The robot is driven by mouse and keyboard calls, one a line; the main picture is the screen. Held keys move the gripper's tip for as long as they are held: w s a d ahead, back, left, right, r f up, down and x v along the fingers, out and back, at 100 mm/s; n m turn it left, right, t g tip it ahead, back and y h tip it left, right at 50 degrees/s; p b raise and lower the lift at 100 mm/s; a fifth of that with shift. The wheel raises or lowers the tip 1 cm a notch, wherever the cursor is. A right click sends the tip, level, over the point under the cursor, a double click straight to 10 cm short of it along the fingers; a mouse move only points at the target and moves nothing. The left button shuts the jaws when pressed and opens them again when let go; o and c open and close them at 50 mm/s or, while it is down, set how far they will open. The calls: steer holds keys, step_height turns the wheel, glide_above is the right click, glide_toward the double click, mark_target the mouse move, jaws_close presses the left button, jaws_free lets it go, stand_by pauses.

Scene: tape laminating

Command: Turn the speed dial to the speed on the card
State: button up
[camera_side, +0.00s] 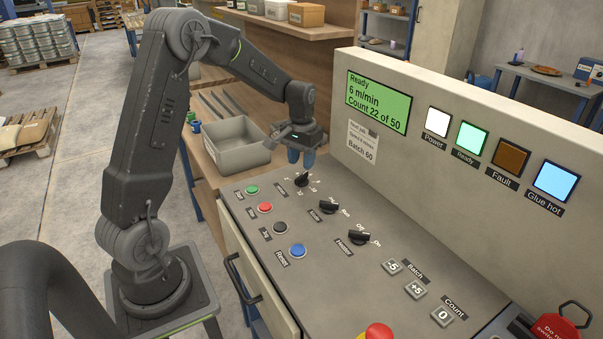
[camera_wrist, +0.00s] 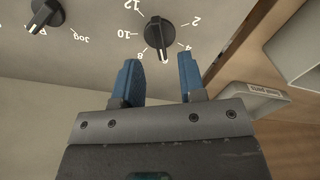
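The speed dial (camera_side: 302,179) is a black knob with a white pointer line on the sloping panel. In the wrist view the speed dial (camera_wrist: 159,36) has 2, 4, 8, 10 and 12 around it; its pointer aims between 4 and 8. The green display (camera_side: 379,100) shows Ready, 6 m/min, Count 22 of 50. My gripper (camera_side: 301,160) is just above and behind the dial. In the wrist view its blue fingers (camera_wrist: 158,62) are apart, with nothing between the tips.
A mode knob (camera_side: 329,206) and a heater knob (camera_side: 359,237) sit nearer on the panel. Green, red, black and blue buttons (camera_side: 298,250) line its left side. A grey bin (camera_side: 236,145) stands beyond the panel. A red mushroom button (camera_side: 377,331) is at the front.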

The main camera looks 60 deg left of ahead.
mark_target(302, 175)
steer(key=shift+f, duration=2.35)
jaws_close()
